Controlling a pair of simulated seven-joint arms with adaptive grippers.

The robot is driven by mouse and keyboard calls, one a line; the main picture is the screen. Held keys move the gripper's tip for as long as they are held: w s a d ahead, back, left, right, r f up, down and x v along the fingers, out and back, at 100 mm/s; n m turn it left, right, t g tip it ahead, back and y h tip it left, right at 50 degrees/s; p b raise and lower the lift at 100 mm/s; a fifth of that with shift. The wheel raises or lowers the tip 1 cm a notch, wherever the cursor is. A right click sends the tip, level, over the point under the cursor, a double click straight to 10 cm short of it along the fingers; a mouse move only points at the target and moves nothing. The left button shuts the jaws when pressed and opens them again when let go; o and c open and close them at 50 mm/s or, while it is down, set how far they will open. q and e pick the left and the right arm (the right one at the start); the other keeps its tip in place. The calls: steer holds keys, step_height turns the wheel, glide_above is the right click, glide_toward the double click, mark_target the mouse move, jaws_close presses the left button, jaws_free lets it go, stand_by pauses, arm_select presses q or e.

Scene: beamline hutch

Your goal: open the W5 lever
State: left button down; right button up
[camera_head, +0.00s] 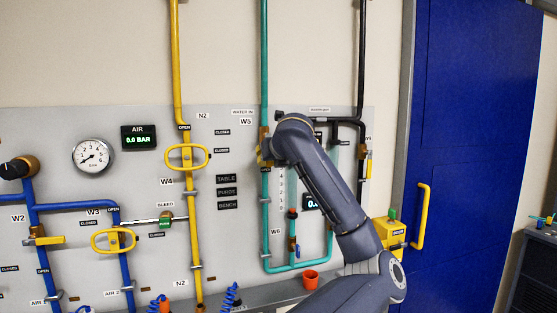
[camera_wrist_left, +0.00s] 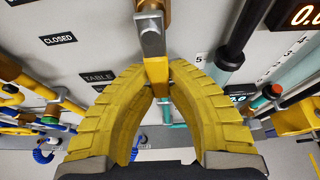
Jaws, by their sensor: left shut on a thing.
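The W5 label (camera_head: 245,121) sits beside the green water pipe (camera_head: 264,60) on the grey panel. The W5 valve's brass body (camera_head: 264,133) shows just under it, partly covered by my left arm. In the left wrist view the W5 lever (camera_wrist_left: 156,70) is a yellow bar running down from a grey metal piece (camera_wrist_left: 152,38). My left gripper (camera_wrist_left: 161,76) has its two yellow ribbed fingers closed together on this bar, one on each side. In the head view the gripper is mostly hidden behind my wrist. My right gripper is in neither view.
The yellow W4 lever (camera_head: 187,157) is on the pipe to the left. The W3 lever (camera_head: 115,240) and W2 lever (camera_head: 40,240) are further left. An orange cup (camera_head: 310,280) stands below the panel. A yellow box (camera_head: 390,232) and a blue door (camera_head: 470,150) are at right.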

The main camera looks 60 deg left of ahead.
arm_select(q)
steer(key=shift+w, duration=0.1)
steer(key=c, duration=1.3)
jaws_free()
steer(key=v, duration=1.2)
